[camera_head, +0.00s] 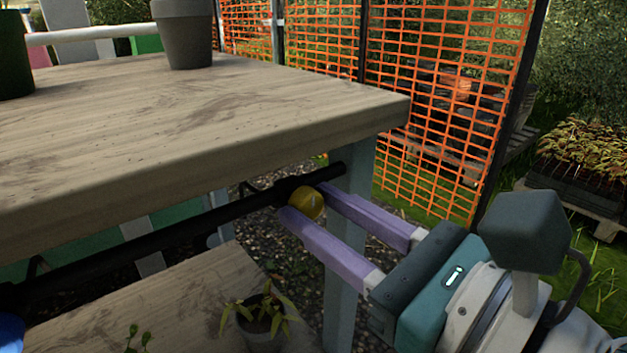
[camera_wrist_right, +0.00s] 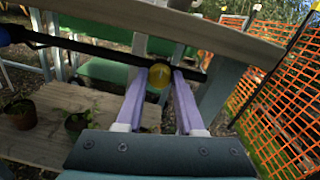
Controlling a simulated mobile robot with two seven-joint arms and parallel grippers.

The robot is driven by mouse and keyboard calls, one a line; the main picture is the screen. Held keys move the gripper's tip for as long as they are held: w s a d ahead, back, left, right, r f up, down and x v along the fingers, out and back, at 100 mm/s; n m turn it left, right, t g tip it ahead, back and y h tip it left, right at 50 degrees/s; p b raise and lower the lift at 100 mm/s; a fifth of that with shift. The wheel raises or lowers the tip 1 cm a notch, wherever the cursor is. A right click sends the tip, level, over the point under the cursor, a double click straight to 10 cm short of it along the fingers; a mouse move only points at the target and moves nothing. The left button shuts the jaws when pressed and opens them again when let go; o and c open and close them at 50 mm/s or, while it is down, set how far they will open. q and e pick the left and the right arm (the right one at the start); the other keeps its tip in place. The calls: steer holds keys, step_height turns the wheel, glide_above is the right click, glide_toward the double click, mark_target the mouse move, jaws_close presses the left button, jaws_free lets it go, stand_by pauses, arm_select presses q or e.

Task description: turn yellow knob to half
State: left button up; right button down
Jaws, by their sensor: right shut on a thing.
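The yellow knob (camera_head: 306,203) sits near the right end of a black pipe (camera_head: 180,232) that runs under the table's front edge. My right gripper (camera_head: 303,201) has its two purple fingers on either side of the knob, shut on it. In the right wrist view, the yellow knob (camera_wrist_right: 159,76) shows between the tips of the right gripper (camera_wrist_right: 160,78). A pale line shows on the knob in the head view, but its exact setting is too small to read. My left gripper is not in view.
The wooden tabletop (camera_head: 200,120) overhangs the pipe, and a grey leg (camera_head: 343,270) stands close behind the fingers. A lower shelf (camera_head: 160,305) holds potted plants (camera_head: 262,322). An orange mesh fence (camera_head: 440,100) stands behind. A blue thing (camera_head: 10,333) shows at lower left.

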steer(key=shift+m, duration=0.3)
steer(key=m, duration=0.9)
steer(key=shift+p, duration=0.3)
steer(key=m+p, duration=0.1)
steer(key=m, duration=0.3)
steer(key=shift+m+t, duration=0.4)
steer(key=shift+m+p, duration=0.5)
steer(key=shift+m, duration=1.4)
steer(key=c, duration=0.5)
jaws_free()
steer(key=shift+c, duration=0.2)
